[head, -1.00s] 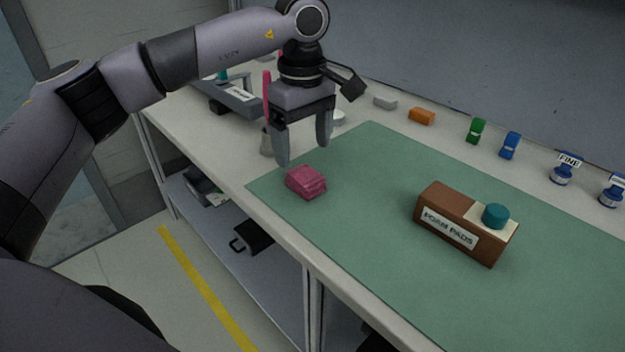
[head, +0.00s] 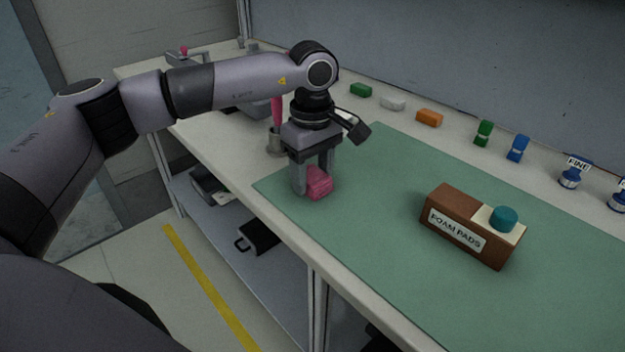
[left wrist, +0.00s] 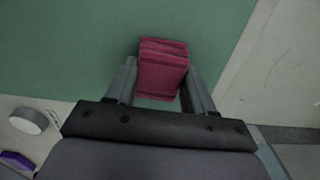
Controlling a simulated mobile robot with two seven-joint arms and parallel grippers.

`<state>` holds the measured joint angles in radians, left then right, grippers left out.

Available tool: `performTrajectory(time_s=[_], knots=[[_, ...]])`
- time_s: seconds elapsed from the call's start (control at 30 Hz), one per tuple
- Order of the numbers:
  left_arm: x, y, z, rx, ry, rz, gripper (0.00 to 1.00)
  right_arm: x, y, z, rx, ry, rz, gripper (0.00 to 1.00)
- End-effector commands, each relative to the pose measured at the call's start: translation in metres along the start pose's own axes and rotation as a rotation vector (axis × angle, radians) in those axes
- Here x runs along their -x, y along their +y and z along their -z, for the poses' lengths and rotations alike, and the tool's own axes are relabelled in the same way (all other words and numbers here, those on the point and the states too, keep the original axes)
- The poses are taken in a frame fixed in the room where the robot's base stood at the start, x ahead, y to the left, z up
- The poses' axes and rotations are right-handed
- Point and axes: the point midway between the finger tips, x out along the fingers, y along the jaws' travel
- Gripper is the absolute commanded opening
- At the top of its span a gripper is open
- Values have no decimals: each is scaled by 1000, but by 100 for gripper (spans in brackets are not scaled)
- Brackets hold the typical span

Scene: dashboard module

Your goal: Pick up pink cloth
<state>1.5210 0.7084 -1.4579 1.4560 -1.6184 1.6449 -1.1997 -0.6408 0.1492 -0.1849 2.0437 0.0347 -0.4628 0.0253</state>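The pink cloth (head: 320,184) is a small folded pad at the near left corner of the green mat. My left gripper (head: 313,188) points down over it, with one finger on each side. In the left wrist view, the cloth (left wrist: 163,68) fills the space between the fingers (left wrist: 163,84), and both fingers appear to press against its sides. The near finger hides part of the cloth in the head view. The cloth appears to be still at mat level. My right gripper is not in view.
A brown foam pads box (head: 468,228) with a teal knob (head: 503,217) stands on the green mat (head: 370,250). Green, white, orange and blue small items line the back of the bench. A grey cup (head: 276,143) holding a pink-handled tool stands close behind my gripper.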

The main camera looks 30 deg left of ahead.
Motion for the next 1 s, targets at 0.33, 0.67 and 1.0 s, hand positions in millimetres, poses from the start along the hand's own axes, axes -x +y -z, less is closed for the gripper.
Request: performTrajectory(time_s=[0.33, 0.67, 1.0], knots=[[0, 0, 0, 0, 0, 3, 23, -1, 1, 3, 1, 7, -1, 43], [39, 1, 0, 0, 1, -2, 23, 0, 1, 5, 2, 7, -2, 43], [132, 1, 0, 0, 0, -3, 23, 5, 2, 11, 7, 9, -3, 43]])
